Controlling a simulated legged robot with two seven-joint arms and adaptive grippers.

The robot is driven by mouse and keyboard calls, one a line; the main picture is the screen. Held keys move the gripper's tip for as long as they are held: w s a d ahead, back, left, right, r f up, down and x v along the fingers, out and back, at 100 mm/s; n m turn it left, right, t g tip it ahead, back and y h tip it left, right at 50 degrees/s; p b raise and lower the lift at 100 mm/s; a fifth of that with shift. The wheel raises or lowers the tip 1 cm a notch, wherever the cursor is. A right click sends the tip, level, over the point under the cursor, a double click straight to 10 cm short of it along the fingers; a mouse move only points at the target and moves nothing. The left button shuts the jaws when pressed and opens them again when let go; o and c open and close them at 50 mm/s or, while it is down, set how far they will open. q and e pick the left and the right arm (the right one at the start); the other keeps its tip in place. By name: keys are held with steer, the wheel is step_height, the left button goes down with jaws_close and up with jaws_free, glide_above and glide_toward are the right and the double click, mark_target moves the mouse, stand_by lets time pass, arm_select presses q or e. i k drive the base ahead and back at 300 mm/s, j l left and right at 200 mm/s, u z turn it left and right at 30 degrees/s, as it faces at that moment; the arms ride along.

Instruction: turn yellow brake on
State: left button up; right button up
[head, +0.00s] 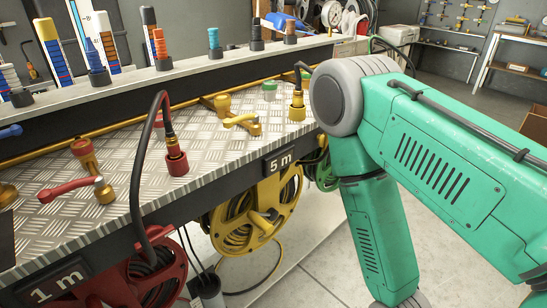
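A yellow lever handle (243,123), which looks like the yellow brake, sits on the patterned metal bench top near the 5 m label. It lies low, roughly along the surface; whether it is on or off I cannot tell. A yellow hose reel (257,212) hangs below the bench edge under that label. A yellow hose fitting (297,106) stands to the right of the lever with a black hose at its top. My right arm comes in from the right and bends down at the bench's right side; its gripper is out of the picture. My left gripper does not show.
A red lever (76,189), a red hose fitting (176,158) and a red reel (150,277) are at the left by the 1 m label. A black hose arches up there. Coloured gauges (105,45) stand along the back ledge. Open floor (310,272) is at the lower middle.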

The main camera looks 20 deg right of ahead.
mark_target(323, 139)
steer(key=z, duration=1.1)
steer(key=l+u, duration=0.1)
steer(key=u, duration=0.35)
steer(key=i+l+u, duration=0.2)
steer(key=l+u, duration=0.2)
steer(key=l, duration=0.6)
steer(key=l+u, duration=0.4)
steer(key=l, duration=0.65)
steer(key=i, duration=0.05)
